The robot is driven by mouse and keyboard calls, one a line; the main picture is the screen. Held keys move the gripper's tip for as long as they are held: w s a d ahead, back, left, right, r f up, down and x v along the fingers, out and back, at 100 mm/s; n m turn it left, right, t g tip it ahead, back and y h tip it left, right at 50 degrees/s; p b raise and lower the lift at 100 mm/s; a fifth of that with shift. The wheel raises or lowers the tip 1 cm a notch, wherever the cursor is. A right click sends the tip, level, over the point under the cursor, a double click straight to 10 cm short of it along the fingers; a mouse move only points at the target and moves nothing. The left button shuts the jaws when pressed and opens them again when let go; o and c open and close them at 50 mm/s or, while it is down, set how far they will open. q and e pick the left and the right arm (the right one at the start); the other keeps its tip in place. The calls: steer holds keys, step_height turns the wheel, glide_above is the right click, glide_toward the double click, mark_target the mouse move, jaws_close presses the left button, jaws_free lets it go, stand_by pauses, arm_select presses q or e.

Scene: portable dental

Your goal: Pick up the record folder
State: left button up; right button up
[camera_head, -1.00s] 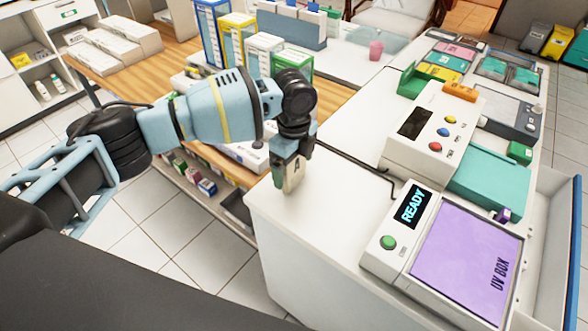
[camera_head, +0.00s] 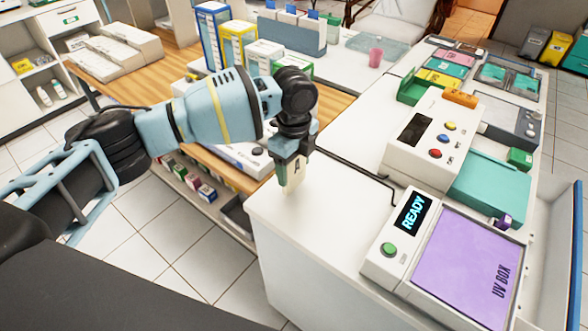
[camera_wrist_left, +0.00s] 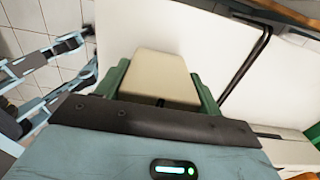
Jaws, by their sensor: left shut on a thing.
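My left gripper (camera_head: 290,172) points down above the near left corner of the white counter. In the left wrist view the cream folder (camera_wrist_left: 165,77) sits between the green fingers of the left gripper (camera_wrist_left: 163,88). Its lower end is close to the counter top; I cannot tell whether it touches. The fingers hide part of it.
The white counter (camera_head: 335,225) has clear room around the gripper. A UV box (camera_head: 465,255) reading "READY" and a white device with coloured buttons (camera_head: 425,140) stand to the right. A wooden table (camera_head: 175,60) with boxes lies behind the arm. A black cable runs across the counter.

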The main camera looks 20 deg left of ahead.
arm_select(q)
steer(key=shift+r, duration=0.75)
steer(key=s+d+r, duration=0.1)
steer(key=s+d, duration=0.7)
steer(key=d, duration=0.5)
steer(key=shift+s+d+r, duration=0.25)
steer(key=shift+d+r, duration=0.05)
steer(key=shift+f, duration=0.1)
